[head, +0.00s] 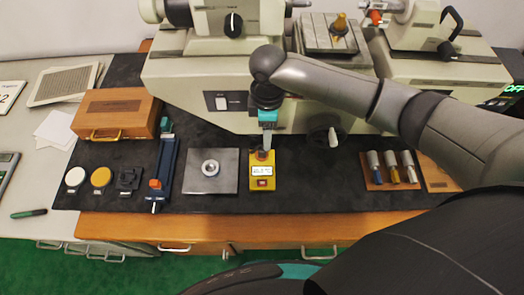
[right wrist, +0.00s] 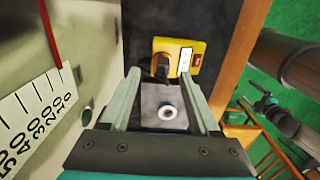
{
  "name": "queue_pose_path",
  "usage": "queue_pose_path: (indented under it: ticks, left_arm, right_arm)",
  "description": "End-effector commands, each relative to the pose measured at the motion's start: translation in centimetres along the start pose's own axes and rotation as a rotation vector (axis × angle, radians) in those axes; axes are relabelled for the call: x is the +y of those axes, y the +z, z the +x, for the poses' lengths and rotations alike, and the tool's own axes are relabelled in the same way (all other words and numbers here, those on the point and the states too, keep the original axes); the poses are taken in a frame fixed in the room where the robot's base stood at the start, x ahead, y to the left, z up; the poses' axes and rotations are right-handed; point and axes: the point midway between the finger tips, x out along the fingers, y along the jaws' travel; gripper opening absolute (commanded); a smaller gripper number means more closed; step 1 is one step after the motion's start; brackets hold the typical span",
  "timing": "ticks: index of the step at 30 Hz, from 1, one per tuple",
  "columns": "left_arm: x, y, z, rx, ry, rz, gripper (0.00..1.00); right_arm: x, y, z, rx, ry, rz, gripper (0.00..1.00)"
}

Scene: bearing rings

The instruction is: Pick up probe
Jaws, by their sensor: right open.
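A yellow meter (head: 271,182) with a lit display and a red button lies on the dark mat, right of a grey plate. It also shows at the top of the right wrist view (right wrist: 196,48). A dark probe (right wrist: 161,66) sits at the meter's end in that view. My right gripper (head: 266,150) is over the far end of the meter. In the right wrist view its two fingers (right wrist: 160,79) are apart, with the probe's dark end showing between and just beyond the tips. I cannot tell how far above it they are. My left gripper is not in view.
A metal ring (head: 210,168) lies on the grey plate (head: 227,183). A blue tool (head: 166,165) is left of it. A rack with several small pieces (head: 392,168) is at right. A large machine (head: 190,85) stands behind. The mat between meter and rack is clear.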

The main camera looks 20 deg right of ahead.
Motion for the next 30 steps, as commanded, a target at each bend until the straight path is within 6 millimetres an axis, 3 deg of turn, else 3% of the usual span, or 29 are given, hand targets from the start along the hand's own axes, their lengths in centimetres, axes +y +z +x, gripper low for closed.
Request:
queue_pose_path:
  ticks: [10,18,27,30]
  left_arm:
    - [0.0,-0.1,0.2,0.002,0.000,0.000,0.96]
    - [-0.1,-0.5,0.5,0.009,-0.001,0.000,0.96]
    - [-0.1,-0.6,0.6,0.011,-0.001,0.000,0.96]
    - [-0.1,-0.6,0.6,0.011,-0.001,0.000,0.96]
  right_arm:
    - [-0.3,-0.5,3.1,0.001,-0.001,0.000,0.62]
    - [-0.8,-1.2,6.7,0.000,0.000,0.001,0.62]
    - [-0.8,-1.2,7.2,0.001,0.002,0.000,0.62]
    - [-0.8,-1.2,7.2,0.001,0.002,0.000,0.52]
